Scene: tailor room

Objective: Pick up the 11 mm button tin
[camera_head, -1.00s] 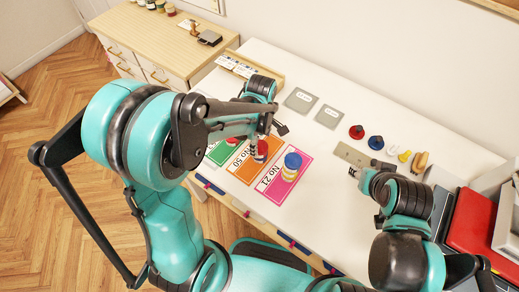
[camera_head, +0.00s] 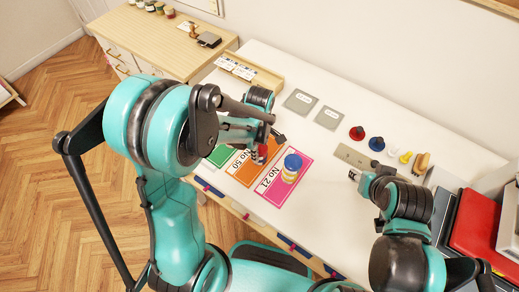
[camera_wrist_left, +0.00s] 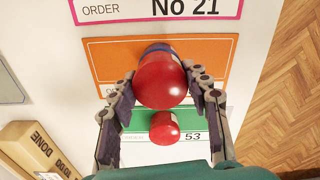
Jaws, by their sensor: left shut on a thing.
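My left gripper (camera_head: 262,148) is shut on a red-topped tin (camera_wrist_left: 161,82). In the left wrist view its fingers sit on both sides of the tin, which looms large over the orange card (camera_wrist_left: 105,58). In the head view my gripper mostly hides this tin. A smaller-looking red-topped tin (camera_wrist_left: 164,128) stands on the green card (camera_wrist_left: 215,133) marked 53. A blue-lidded tin (camera_head: 292,162) stands on the pink No 21 card (camera_head: 272,192). No size label on the tins is readable. My right gripper (camera_head: 356,175) is over the table's right part, its opening unclear.
A wooden tray (camera_head: 262,77) with cards lies at the back left. Two grey squares (camera_head: 300,102) lie at the back. Red (camera_head: 357,132) and blue (camera_head: 376,143) knobbed pieces stand at the back right, near a red box (camera_head: 478,222). The table's middle is clear.

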